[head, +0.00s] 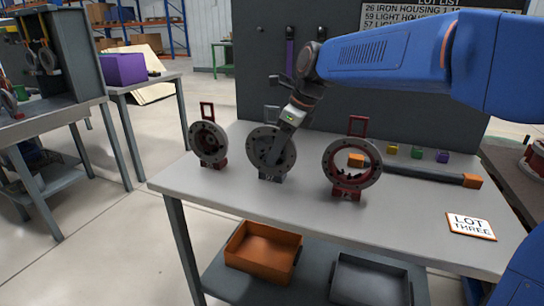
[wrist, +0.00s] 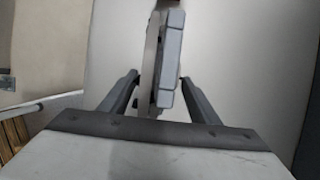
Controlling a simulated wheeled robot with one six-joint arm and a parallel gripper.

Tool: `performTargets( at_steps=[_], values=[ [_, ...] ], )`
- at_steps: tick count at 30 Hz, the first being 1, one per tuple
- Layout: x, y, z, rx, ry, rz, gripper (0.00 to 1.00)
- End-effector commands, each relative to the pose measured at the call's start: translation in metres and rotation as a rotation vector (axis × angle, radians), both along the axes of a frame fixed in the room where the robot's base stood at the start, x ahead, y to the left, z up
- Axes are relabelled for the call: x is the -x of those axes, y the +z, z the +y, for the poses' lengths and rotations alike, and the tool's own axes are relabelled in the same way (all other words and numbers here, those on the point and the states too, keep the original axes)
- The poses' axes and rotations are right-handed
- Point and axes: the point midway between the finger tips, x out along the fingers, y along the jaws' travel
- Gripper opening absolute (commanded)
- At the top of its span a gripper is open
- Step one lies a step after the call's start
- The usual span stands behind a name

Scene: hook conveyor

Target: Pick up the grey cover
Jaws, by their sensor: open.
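The grey cover (head: 256,146) is a round ring with a small foot and a loop handle on top. It stands upright on the table between two reddish covers. My gripper (head: 274,156) reaches down to it from above, its fingers overlapping the ring in the head view and hiding part of it. In the wrist view the cover (wrist: 171,60) is seen edge-on between the two spread fingers of my gripper (wrist: 158,78). A gap shows on the right side; on the left the finger is close to the cover, and I cannot tell if it touches.
A dark red cover (head: 208,143) stands to the left and a red cover (head: 351,165) to the right, both close by. A dark bar with orange ends (head: 420,172) lies at the right. A LOT THREE card (head: 471,226) lies at the front right. The table's front middle is clear.

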Motion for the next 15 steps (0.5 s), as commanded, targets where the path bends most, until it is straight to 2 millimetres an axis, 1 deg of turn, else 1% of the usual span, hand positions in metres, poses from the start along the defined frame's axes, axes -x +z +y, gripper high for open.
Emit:
performTargets(
  at_steps=[1,4,11,12,14,15],
  values=[
    [-0.001,-0.007,0.003,0.001,0.000,0.001,0.56],
    [-0.002,-0.017,0.006,0.000,0.000,0.002,0.56],
    [-0.003,-0.019,0.007,0.000,0.000,0.000,0.56],
    [-0.003,-0.019,0.007,0.000,0.000,0.000,0.51],
    [-0.003,-0.019,0.007,0.000,0.000,0.000,0.37],
    [-0.003,-0.019,0.007,0.000,0.000,0.000,0.28]
  ],
)
